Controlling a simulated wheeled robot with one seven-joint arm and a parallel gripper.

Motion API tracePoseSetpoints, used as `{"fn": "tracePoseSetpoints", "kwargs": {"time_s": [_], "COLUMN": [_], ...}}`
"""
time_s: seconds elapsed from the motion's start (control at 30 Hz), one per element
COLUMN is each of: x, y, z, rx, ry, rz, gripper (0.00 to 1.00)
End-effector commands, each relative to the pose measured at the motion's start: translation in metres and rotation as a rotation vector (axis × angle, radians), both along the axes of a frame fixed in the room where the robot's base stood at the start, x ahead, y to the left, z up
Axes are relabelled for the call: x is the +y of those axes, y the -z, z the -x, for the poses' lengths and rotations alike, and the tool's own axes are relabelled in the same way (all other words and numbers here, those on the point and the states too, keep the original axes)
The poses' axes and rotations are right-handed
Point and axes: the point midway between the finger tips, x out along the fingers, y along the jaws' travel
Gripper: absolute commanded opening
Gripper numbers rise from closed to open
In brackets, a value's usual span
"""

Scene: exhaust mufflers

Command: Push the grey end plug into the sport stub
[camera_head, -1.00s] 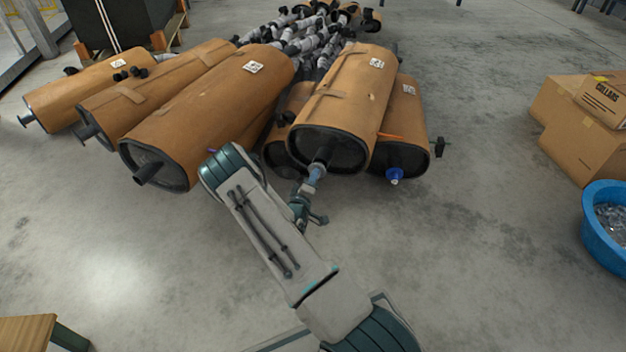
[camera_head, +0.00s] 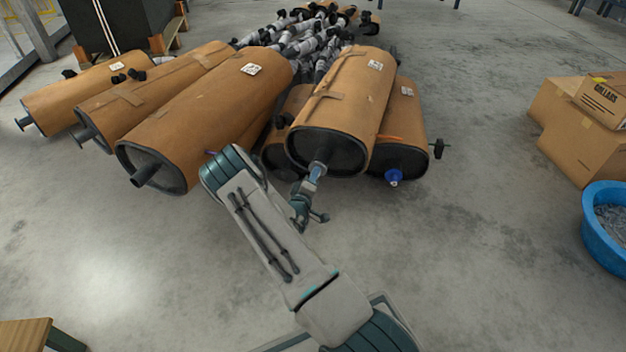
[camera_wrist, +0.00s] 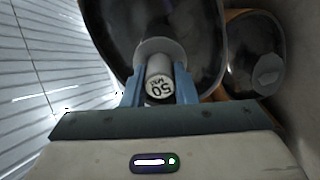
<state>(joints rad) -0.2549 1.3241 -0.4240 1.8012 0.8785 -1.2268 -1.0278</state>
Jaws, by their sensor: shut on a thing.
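The sport muffler, wrapped in brown paper (camera_head: 345,85), lies on top of the others with its dark end plate (camera_head: 343,152) facing me. My gripper (camera_head: 317,170) is at the stub on that plate. In the wrist view my gripper's blue fingers (camera_wrist: 159,88) are shut on the sides of the grey end plug (camera_wrist: 159,87), whose round end face is marked "50". The grey stub (camera_wrist: 158,48) is directly behind the plug, roughly in line with it. The plug seems to meet the stub mouth, but how deep it sits is hidden.
Other wrapped mufflers lie left (camera_head: 205,120) and right; the right one has a blue plug (camera_head: 393,176). Another muffler end (camera_wrist: 258,55) is close right in the wrist view. Cartons (camera_head: 580,135) and a blue tub (camera_head: 600,245) stand far right. The floor between is clear.

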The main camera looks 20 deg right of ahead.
Motion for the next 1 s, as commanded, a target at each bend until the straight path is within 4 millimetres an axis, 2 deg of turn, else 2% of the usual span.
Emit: {"fn": "tracePoseSetpoints", "kwargs": {"time_s": [0.43,0.47,0.53,0.57,0.87,1.0], "x": [-0.008,-0.008,-0.008,-0.008,-0.006,0.004], "y": [0.0,0.0,0.0,0.0,0.0,-0.002], "z": [-0.008,-0.008,-0.008,-0.008,-0.007,0.003], "rx": [0.0,0.0,0.0,0.0,0.001,0.004], "ry": [0.001,0.001,0.001,0.001,0.0,-0.002], "rz": [0.0,0.0,0.0,0.0,-0.001,-0.001], "gripper": [0.03,0.28,0.48,0.51,0.51,0.51]}}
